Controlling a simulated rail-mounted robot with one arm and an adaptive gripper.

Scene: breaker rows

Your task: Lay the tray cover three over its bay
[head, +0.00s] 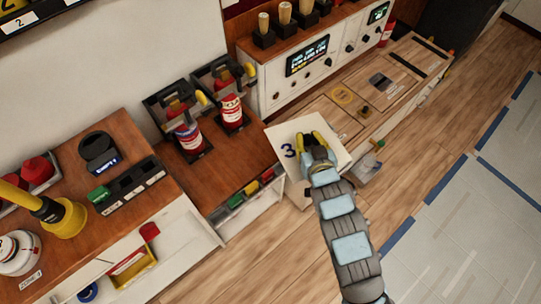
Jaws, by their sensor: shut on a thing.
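The tray cover three (291,150), a pale flat panel marked with a dark "3", is tilted at the middle of the head view. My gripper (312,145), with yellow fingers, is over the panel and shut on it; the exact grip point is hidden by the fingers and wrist. The panel is beside the right end of the brown bench section with the fire extinguishers. An open bay (245,203) with small green, red and yellow items lies along the front of that section, left of the panel. I cannot tell which bay belongs to the cover.
Two red fire extinguishers (232,112) stand in black holders behind. A wooden panelled counter (385,85) extends to the upper right. A white drawer area (130,268) with a yellow-red tray is lower left. Wood floor (440,150) is clear at right.

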